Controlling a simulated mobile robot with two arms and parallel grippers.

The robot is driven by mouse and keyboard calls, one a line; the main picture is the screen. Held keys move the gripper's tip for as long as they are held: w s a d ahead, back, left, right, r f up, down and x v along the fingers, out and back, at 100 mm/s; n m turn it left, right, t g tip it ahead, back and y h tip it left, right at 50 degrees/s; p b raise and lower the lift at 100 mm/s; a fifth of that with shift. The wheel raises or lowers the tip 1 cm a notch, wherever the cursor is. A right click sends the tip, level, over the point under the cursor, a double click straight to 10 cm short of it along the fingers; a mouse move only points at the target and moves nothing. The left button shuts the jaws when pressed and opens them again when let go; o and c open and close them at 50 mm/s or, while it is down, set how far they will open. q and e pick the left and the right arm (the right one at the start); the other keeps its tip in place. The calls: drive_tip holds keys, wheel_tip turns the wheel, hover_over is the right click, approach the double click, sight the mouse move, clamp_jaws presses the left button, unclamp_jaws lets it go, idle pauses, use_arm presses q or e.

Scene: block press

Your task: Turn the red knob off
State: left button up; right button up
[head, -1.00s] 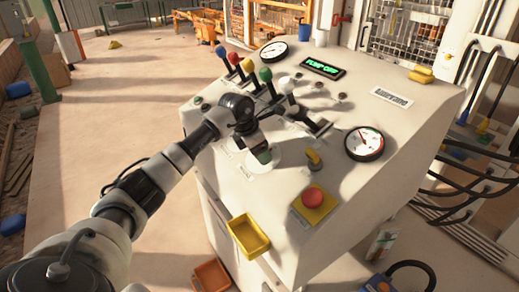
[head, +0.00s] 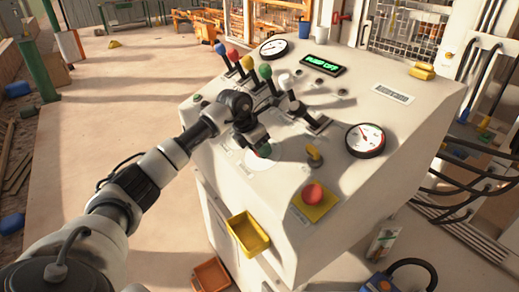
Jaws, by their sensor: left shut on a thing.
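My left gripper (head: 262,154) reaches over the sloping top of a white control console (head: 345,185). It points down at a pale round disc (head: 262,164) and is shut on a small part there. The fingers mostly hide this part, and I cannot tell its colour or which way it is turned. A round red push knob (head: 313,193) sits on a yellow plate to the right, apart from the gripper. A red-topped lever (head: 232,56) stands among the levers at the back left. My right gripper is not in view.
Levers with blue (head: 220,48), yellow (head: 247,62), green (head: 265,72) and white tops stand behind the gripper. A small yellow switch (head: 314,152) and a dial gauge (head: 365,140) lie to its right. A green-lit display (head: 323,64) is at the back. A yellow bin (head: 248,233) hangs in front.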

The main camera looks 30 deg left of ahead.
use_arm(q)
drive_tip(key=n+b, duration=0.1)
drive_tip(key=n, duration=0.2)
drive_tip(key=shift+n, duration=0.3)
drive_tip(key=n, duration=0.3)
drive_tip(key=shift+a+n+t, duration=0.1)
drive_tip(key=shift+n+t, duration=0.2)
drive_tip(key=n+b, duration=0.1)
drive_tip(key=n, duration=0.2)
drive_tip(key=shift+n, duration=0.4)
drive_tip(key=shift+n+t, duration=0.3)
drive_tip(key=shift+n, duration=1.6)
drive_tip(key=shift+r, duration=0.1)
drive_tip(key=o, duration=0.9)
drive_tip(key=shift+s, duration=0.1)
